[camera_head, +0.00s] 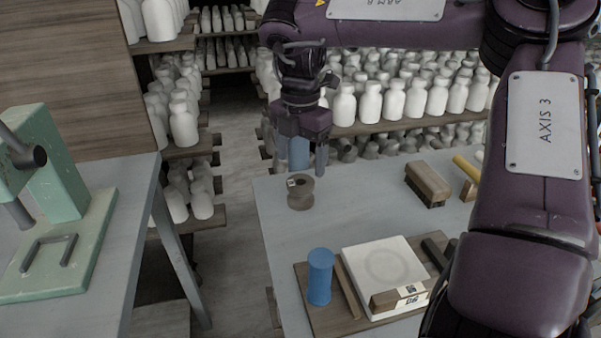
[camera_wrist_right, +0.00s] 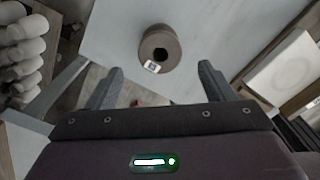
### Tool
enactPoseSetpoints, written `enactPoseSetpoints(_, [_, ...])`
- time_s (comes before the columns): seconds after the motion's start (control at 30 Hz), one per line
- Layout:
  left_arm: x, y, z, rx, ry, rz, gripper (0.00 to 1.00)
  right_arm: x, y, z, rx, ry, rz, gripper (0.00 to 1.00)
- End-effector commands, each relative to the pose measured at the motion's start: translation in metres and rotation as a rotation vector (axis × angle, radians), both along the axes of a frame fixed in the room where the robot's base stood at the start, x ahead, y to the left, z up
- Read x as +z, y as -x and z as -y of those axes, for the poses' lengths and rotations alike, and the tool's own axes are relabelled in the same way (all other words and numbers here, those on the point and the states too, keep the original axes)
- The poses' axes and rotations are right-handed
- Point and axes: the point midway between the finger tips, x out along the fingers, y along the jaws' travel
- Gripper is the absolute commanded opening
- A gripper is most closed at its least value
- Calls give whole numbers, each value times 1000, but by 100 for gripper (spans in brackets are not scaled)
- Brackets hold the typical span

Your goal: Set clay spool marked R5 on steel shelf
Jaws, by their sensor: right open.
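A brown-grey clay spool (camera_head: 300,192) stands upright near the back left edge of the grey table, with a small pale label on its upper rim. The marking is too small to read. My right gripper (camera_head: 301,164) points down with its fingers open, above and just behind the spool in the head view. In the right wrist view the spool (camera_wrist_right: 159,48) shows its dark centre hole and label, beyond the fingertips and untouched. Nothing is between the fingers. I cannot pick out which surface is the steel shelf. My left gripper is out of view.
A blue spool-shaped piece (camera_head: 320,277) and a white slab (camera_head: 385,272) sit on a wooden board at the table's front. A brown block (camera_head: 428,183) lies at the right. Shelves of white bottles (camera_head: 371,102) stand behind. A green press (camera_head: 62,215) is on the left table.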

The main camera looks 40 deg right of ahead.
Motion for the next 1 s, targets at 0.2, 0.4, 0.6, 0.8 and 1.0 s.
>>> enactPoseSetpoints(0.2, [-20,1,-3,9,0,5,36,29,0,1,-1,1,0,76])
enactPoseSetpoints(0.4, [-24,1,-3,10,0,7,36,33,0,0,0,0,-1,76])
enactPoseSetpoints(0.6, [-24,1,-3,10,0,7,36,33,0,0,0,0,-1,76])
enactPoseSetpoints(0.8, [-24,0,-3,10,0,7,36,33,0,0,0,0,-1,76])
enactPoseSetpoints(1.0, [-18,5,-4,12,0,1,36,53,0,0,0,0,0,76])
